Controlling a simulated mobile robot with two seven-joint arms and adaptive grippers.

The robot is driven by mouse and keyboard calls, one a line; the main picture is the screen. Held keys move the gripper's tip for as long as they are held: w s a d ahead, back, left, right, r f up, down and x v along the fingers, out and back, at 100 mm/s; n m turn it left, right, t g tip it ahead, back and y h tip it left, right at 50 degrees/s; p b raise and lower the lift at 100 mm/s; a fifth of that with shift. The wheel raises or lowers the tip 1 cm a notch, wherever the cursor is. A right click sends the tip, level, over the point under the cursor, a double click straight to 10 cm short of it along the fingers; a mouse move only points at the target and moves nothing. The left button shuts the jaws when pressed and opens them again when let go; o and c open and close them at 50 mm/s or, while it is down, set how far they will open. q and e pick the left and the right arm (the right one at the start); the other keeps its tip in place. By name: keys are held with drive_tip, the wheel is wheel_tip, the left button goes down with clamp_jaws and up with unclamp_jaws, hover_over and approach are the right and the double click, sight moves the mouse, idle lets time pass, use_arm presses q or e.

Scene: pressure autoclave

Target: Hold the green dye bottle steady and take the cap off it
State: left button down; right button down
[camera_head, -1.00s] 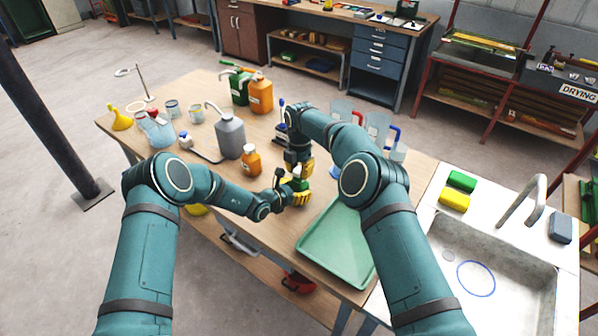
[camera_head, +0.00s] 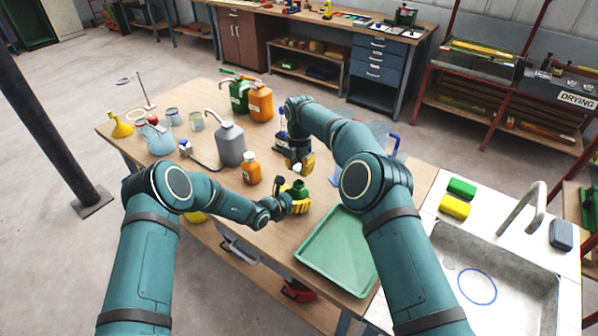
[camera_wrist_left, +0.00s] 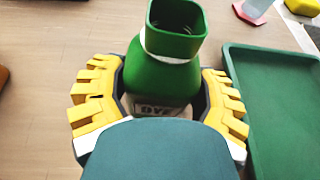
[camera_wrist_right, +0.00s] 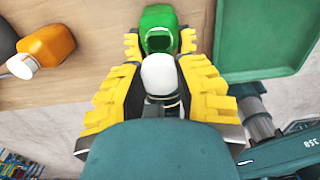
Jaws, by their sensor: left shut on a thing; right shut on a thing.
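The green dye bottle (camera_head: 300,186) stands upright above the wooden table. My left gripper (camera_head: 299,203) is shut around its body. In the left wrist view the green bottle (camera_wrist_left: 165,75) has an open, uncapped mouth, and my fingers partly cover its label. My right gripper (camera_head: 298,163) is shut on the white cap (camera_wrist_right: 159,75), above and behind the bottle in the head view. The right wrist view shows the cap between my fingers, apart from the bottle's open neck (camera_wrist_right: 158,40).
A green tray (camera_head: 338,250) lies right of the bottle. A small orange bottle (camera_head: 251,170) with a white cap and a grey jug (camera_head: 230,145) stand to the left. A sink (camera_head: 490,270) is at the right. Clear tabletop shows left of my left gripper.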

use_arm(q)
unclamp_jaws()
